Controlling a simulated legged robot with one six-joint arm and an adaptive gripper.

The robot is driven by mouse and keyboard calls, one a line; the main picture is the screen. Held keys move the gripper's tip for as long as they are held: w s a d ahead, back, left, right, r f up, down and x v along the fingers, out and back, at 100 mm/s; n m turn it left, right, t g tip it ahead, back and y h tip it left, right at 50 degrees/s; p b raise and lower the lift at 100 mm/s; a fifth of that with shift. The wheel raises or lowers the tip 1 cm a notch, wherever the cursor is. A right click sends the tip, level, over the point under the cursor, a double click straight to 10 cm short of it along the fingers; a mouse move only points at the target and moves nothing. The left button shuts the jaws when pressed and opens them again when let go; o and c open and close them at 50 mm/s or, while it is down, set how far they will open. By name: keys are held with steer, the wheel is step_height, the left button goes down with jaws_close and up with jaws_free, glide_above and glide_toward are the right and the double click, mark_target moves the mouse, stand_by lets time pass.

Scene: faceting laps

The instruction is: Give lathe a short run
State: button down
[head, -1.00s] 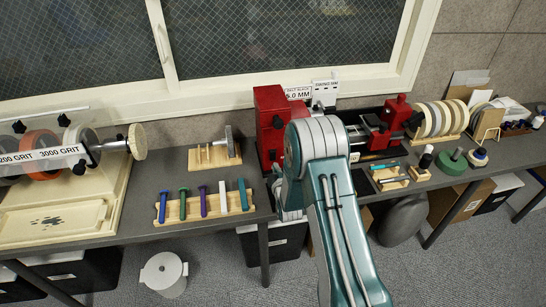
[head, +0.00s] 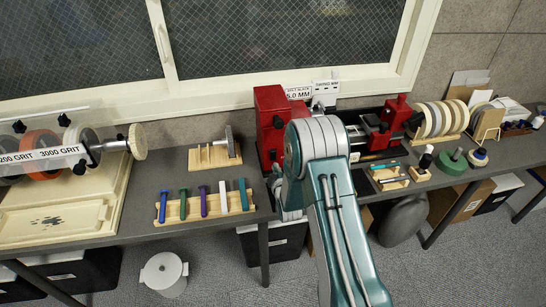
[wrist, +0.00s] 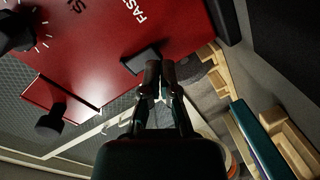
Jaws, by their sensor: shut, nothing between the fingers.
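The red lathe headstock (head: 272,125) stands on the bench below the window in the head view. The lathe's red tailstock (head: 396,112) is to its right, past my arm. In the wrist view the red headstock face (wrist: 105,40) fills the upper left, with "FAST" lettering. A black knob with white tick marks (wrist: 14,32) is at its left. A small dark switch (wrist: 141,59) sits near the panel's lower edge. My gripper (wrist: 160,72) is shut and empty, its tips just right of that switch; contact cannot be told. My arm hides the gripper in the head view.
A wooden rack with several coloured sticks (head: 205,210) is left of the lathe. Grinding wheels (head: 38,150) are at far left, striped discs (head: 440,119) and a green disc (head: 450,163) at right. A second black knob (wrist: 50,122) shows in the wrist view.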

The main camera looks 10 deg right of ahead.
steer(key=shift+w+f, duration=0.15)
steer(key=shift+w, duration=1)
steer(key=shift+s+r, duration=0.15)
steer(key=shift+s, duration=1)
steer(key=shift+s+r, duration=0.2)
steer(key=shift+s, duration=1)
steer(key=shift+s+r, duration=0.15)
steer(key=shift+s, duration=1)
